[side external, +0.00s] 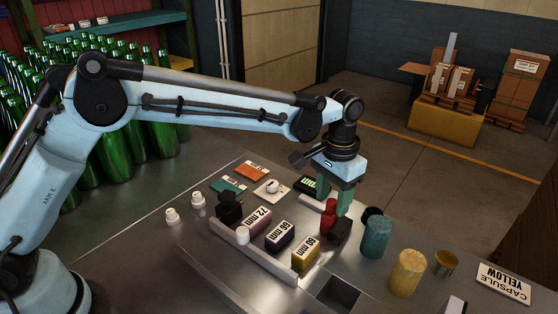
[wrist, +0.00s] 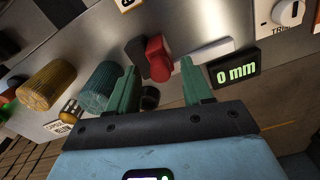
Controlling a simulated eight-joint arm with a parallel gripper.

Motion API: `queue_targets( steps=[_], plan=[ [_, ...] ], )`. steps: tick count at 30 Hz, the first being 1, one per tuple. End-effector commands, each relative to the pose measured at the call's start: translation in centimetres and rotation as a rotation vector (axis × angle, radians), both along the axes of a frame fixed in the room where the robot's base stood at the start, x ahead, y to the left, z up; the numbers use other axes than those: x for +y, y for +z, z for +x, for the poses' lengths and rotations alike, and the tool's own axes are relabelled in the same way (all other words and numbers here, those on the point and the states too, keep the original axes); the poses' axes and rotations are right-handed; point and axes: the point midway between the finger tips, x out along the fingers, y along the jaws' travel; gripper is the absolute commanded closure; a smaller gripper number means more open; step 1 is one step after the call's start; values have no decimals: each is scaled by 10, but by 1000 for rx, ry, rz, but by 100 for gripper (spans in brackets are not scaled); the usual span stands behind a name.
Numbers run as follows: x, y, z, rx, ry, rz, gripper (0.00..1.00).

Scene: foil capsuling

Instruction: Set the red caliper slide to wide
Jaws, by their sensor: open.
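The red caliper slide (side external: 328,213) is an upright red knob beside a dark block. In the wrist view the red slide (wrist: 158,60) shows between the tips of my green fingers, with a gap on each side. My gripper (side external: 337,198) is open and points down at the slide; it also shows in the wrist view (wrist: 160,72). Whether the fingertips reach down around the knob, I cannot tell. A pale rail (wrist: 210,50) runs right from the slide towards a black display (wrist: 238,69) reading "0 mm". The display (side external: 308,185) sits behind the gripper in the side view.
Labelled blocks, 72 mm (side external: 256,221), 66 mm (side external: 279,236) and 60 mm (side external: 305,253), stand in a row at left. A teal cylinder (side external: 375,237) and a yellow cylinder (side external: 407,273) stand close at right. A square opening (side external: 338,292) lies in front.

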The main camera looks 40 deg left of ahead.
Motion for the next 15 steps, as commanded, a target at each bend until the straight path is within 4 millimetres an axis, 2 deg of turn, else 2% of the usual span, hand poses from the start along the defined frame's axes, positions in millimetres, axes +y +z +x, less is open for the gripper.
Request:
queue_targets(
  steps=[4, 13, 15],
  plan=[
    [0, -9, 0, 0, 0, 0, 50],
    [0, -11, 0, 0, 0, 0, 50],
    [0, -10, 0, 0, 0, 0, 61]
  ],
)
